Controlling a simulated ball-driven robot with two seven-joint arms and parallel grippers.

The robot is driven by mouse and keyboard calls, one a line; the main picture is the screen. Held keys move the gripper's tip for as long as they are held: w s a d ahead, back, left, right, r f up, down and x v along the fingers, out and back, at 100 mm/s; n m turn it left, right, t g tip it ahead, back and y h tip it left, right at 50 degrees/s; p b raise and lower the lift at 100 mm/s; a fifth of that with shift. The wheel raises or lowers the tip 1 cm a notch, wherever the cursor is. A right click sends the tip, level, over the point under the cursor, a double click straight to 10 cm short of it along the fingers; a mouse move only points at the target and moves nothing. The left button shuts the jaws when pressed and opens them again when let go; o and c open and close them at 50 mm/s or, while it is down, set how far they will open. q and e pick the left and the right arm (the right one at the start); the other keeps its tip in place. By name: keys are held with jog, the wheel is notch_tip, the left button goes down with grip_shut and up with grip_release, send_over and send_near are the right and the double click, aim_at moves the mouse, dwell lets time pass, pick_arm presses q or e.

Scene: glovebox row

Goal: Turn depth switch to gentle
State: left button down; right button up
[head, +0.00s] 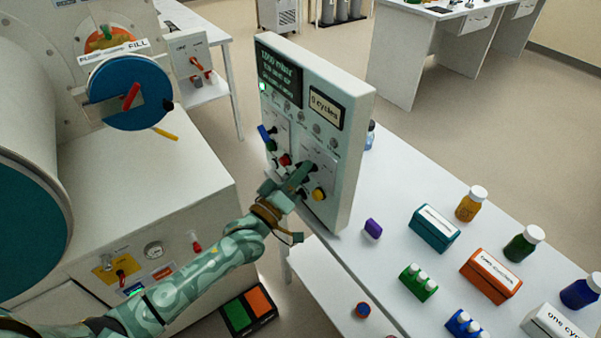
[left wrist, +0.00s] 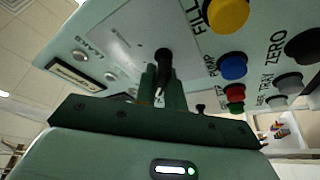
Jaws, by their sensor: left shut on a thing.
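The upright pale green control panel (head: 350,110) stands on the white table. It also fills the top of the left wrist view (left wrist: 115,35). My left gripper (head: 301,178) reaches the panel's lower part. In the left wrist view its dark fingers (left wrist: 163,88) are shut on a black switch lever (left wrist: 163,58) that sticks out of the panel face. I take this lever for the depth switch; its label and setting marks cannot be read. In the head view my gripper hides most of it. My right gripper is not in view.
Bottles, coloured boxes and a purple block (head: 373,228) stand on the white table (head: 400,190). A glovebox (head: 170,200) stands at left.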

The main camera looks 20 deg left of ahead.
pick_arm(q)
jog(key=m+h+b, duration=0.1)
jog(key=m+h, duration=0.1)
jog(key=m, duration=0.2)
jog(key=shift+f, duration=0.15)
jog(key=shift+m+h+b, duration=0.55)
jog(key=shift+m+h, duration=0.15)
jog(key=shift+m, duration=0.9)
jog(key=shift+d+m+g, duration=0.1)
jog(key=shift+m+g, duration=0.2)
jog(key=c, duration=1.5)
grip_release()
jog(key=v, duration=1.6)
jog(key=shift+s+f+b, duration=0.1)
jog(key=shift+b, duration=0.2)
